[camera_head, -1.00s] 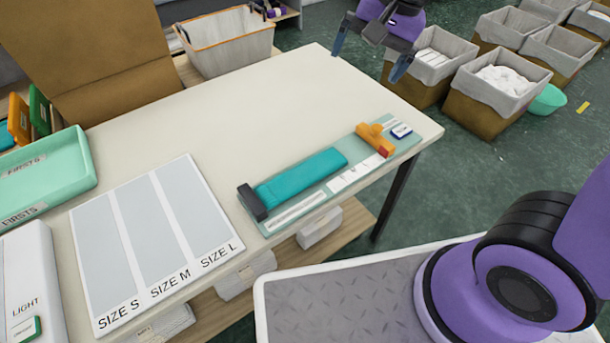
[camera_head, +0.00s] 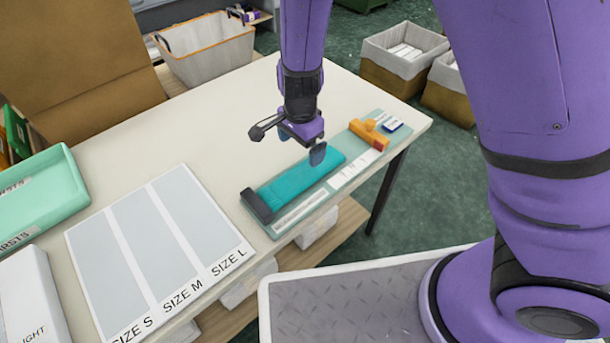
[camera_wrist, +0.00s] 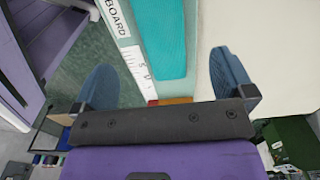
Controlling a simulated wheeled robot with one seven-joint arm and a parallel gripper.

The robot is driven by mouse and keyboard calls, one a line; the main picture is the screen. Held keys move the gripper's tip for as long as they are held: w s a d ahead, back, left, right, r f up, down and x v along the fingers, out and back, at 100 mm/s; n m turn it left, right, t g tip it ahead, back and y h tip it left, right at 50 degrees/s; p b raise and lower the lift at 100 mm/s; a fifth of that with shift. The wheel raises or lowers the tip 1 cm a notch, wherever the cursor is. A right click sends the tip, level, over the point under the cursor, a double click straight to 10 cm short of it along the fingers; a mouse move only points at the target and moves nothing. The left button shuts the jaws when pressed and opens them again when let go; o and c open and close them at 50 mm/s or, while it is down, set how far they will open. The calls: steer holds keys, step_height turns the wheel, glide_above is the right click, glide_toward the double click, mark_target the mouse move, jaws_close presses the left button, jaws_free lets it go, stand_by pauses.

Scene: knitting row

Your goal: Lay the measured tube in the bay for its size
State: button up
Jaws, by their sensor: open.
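The teal tube (camera_head: 300,180) lies flat along the measuring board (camera_head: 338,184), one end at the black end stop (camera_head: 257,206). The orange slider (camera_head: 369,135) with a red tip is near the board's far end. The bay mat (camera_head: 140,226) to the left has three empty grey bays marked SIZE S, SIZE M and SIZE L. My gripper (camera_head: 301,144) is open and empty above the tube's far part. In the wrist view my gripper (camera_wrist: 165,78) has its fingers apart, with the tube (camera_wrist: 161,40) and the board's scale between them; the tube's height gap is unclear.
A mint FIRSTS tray (camera_head: 45,195) and a white LIGHT box (camera_head: 30,300) stand left of the mat. A white basket (camera_head: 205,50) with orange trim is behind the table. Bare tabletop lies behind the board and mat.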

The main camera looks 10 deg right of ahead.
mark_target(301, 175)
step_height(301, 175, down, 11)
steer(key=shift+r, duration=0.15)
steer(key=c, duration=1)
steer(key=shift+r, duration=0.1)
step_height(301, 175, up, 18)
steer(key=shift+f, duration=0.1)
stand_by(0.5)
